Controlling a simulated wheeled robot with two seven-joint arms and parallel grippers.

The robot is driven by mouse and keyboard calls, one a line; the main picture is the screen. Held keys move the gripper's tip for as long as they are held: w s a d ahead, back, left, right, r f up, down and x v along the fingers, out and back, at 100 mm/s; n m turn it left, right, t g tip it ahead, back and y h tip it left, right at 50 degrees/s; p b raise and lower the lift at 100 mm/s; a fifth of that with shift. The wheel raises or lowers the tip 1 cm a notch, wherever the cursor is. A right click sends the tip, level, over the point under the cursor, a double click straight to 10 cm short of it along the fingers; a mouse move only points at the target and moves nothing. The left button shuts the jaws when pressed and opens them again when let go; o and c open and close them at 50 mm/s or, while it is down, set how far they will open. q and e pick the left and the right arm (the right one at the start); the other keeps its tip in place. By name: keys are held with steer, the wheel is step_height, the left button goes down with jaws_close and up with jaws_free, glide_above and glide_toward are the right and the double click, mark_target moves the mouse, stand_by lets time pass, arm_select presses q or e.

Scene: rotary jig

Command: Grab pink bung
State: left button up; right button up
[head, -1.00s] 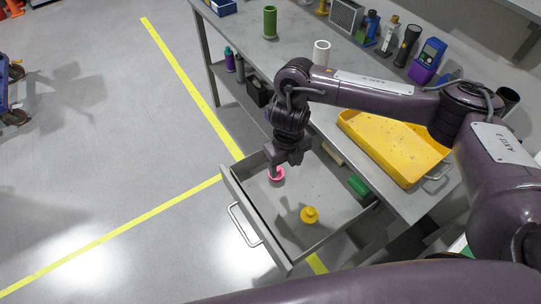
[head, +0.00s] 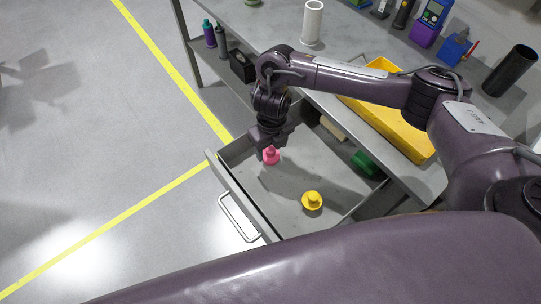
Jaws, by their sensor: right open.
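The pink bung (head: 271,156) stands in the open grey drawer (head: 283,207), near its far left corner. My right gripper (head: 271,148) points down just above the bung, and its fingers hide part of the drawer wall behind. The gripper is open, with the bung's knob at its fingertips. I cannot tell whether the fingers touch it. A yellow bung (head: 312,201) stands nearer in the same drawer. My left gripper is out of view.
A green block (head: 365,163) and a beige block (head: 333,127) lie along the drawer's right side. The grey workbench (head: 278,27) holds a yellow tray (head: 407,139), a white tube (head: 312,22) and a dark cylinder (head: 510,70). The drawer's middle is clear.

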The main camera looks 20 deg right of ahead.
mark_target(271, 149)
step_height(271, 149, down, 4)
steer(key=shift+a+r+b, duration=0.1)
steer(key=shift+a+b, duration=0.05)
steer(key=shift+b, duration=0.35)
steer(key=shift+r, duration=0.1)
steer(key=c, duration=0.8)
steer(key=shift+o, duration=0.2)
